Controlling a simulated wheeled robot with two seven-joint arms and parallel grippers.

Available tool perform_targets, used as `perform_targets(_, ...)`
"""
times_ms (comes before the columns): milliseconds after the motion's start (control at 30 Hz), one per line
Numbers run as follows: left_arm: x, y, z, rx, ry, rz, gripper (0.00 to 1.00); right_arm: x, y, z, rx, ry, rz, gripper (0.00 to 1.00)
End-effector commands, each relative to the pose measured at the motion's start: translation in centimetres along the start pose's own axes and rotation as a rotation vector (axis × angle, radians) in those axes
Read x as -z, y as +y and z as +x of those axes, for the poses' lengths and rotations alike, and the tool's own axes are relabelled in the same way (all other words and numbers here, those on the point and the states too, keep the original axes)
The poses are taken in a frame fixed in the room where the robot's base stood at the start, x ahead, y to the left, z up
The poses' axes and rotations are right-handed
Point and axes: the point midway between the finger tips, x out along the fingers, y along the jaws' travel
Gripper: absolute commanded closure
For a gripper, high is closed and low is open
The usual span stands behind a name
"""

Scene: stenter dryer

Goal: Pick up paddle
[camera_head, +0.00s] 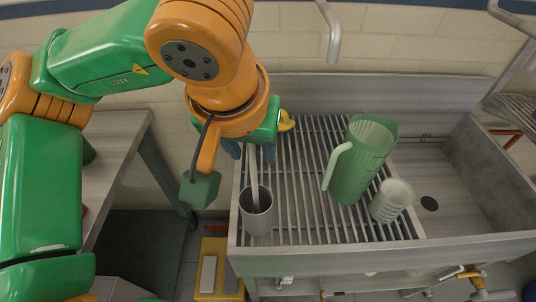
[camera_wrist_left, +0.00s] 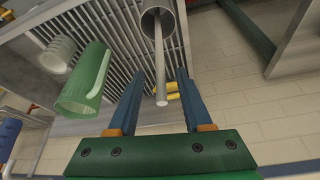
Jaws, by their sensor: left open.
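The paddle is a pale, thin rod (camera_head: 254,178) standing tilted in a grey metal cup (camera_head: 257,222) at the left front of the slatted rack. In the left wrist view, the paddle (camera_wrist_left: 160,60) rises from the cup (camera_wrist_left: 153,22), and its free end lies between my two fingers. My left gripper (camera_head: 252,153) is open above the cup, its blue fingers (camera_wrist_left: 160,74) on either side of the rod. I cannot tell whether either finger touches it. The paddle's lower end is hidden inside the cup. My right gripper is not in view.
A green translucent jug (camera_head: 358,170) and a pale ribbed cup (camera_head: 391,201) stand right of the metal cup on the slatted rack (camera_head: 310,205). A small yellow object (camera_head: 286,121) lies at the back. The sink basin (camera_head: 460,190) at right looks empty.

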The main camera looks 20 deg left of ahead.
Motion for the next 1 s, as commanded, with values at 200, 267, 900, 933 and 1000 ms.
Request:
perform_targets(200, -0.5, 0.0, 3.9, 0.001, -0.006, 0.002, 0.5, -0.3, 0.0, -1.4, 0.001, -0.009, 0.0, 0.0)
perform_targets(267, -0.5, 0.0, 4.9, 0.0, -0.004, 0.001, 0.5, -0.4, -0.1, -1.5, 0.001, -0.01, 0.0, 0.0)
perform_targets(900, -0.5, 0.0, 5.7, -0.002, 0.0, 0.001, 1.0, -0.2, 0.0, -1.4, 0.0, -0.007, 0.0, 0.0)
perform_targets(933, -0.5, 0.0, 5.7, -0.001, 0.0, 0.001, 1.0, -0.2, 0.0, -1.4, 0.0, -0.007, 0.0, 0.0)
perform_targets(1000, -0.5, 0.0, 5.7, -0.002, 0.0, 0.001, 1.0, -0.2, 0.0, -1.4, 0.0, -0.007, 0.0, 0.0)
